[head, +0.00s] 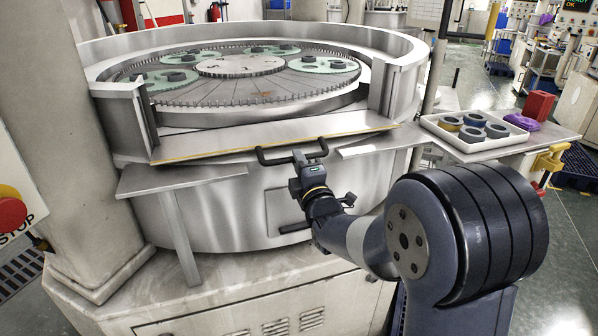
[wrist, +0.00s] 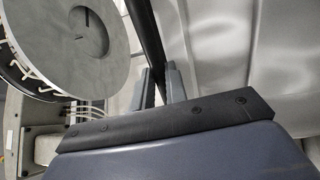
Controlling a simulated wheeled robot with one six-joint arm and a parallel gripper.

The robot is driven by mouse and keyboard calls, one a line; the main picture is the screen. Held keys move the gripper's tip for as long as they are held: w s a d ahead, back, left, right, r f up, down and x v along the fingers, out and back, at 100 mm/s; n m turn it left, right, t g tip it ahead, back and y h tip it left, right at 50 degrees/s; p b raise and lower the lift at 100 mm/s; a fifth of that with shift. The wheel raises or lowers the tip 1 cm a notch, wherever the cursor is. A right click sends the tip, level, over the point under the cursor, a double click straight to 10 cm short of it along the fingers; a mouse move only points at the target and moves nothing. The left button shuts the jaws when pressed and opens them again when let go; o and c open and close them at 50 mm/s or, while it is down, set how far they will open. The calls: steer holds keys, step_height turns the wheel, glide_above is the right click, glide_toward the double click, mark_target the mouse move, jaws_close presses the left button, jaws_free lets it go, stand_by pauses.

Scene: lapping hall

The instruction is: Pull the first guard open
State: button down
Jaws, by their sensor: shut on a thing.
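The guard (head: 275,137) is a long metal flap with a yellow edge strip on the front of the round lapping machine. It lies tilted outward below the front gap in the machine's rim, and the toothed ring shows behind it. Its dark bar handle (head: 275,160) is at the lower edge. My gripper (head: 300,160) is at the right part of this handle. In the wrist view the two fingers (wrist: 160,85) stand on either side of the dark bar (wrist: 146,40), shut on it. The exact contact is partly hidden by the gripper body.
Metal shelves flank the guard at left (head: 180,179) and right (head: 385,142). A white tray (head: 475,146) with several rings sits on the right-hand table, near a purple item (head: 515,120) and red bin (head: 539,106). A red stop button (head: 10,212) is at far left.

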step_height(320, 180, up, 3)
steer(key=shift+r+b, duration=0.1)
steer(key=shift+b, duration=0.2)
steer(key=c, duration=1.4)
jaws_free()
steer(key=b+v, duration=0.2)
steer(key=v, duration=0.9)
steer(key=shift+f, duration=0.3)
steer(key=shift+w, duration=0.1)
